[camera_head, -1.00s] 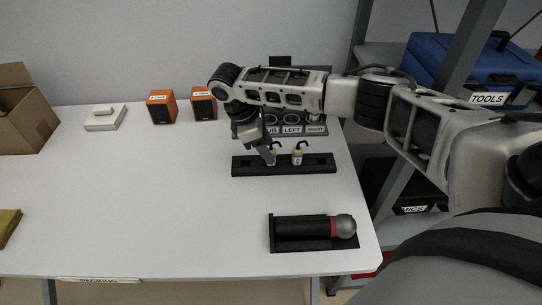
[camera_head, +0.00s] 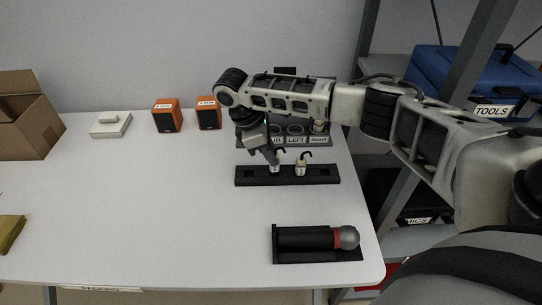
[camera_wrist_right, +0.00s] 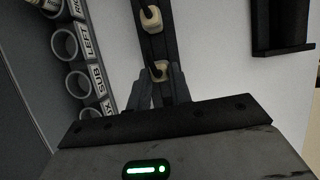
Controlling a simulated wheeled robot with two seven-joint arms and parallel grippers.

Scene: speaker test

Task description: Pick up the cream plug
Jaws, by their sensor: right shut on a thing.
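Two small cream plugs with dark hooked leads stand in a long black rack (camera_head: 326,175) on the white table. My right gripper (camera_head: 273,160) reaches down from above and is shut on the left cream plug (camera_head: 275,168), which is still at the rack. The right cream plug (camera_head: 301,169) stands free beside it. In the right wrist view, the held plug (camera_wrist_right: 159,70) shows at the fingertips, with the other plug (camera_wrist_right: 151,17) farther along the rack. My left gripper is not in view.
A panel of round sockets labelled SUB, LEFT and RIGHT (camera_head: 318,139) stands behind the rack; a cream piece sits at RIGHT. Two orange speakers (camera_head: 167,117) stand to the left. A dark cylinder with a grey ball end (camera_head: 310,238) lies in front. The table's left middle is clear.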

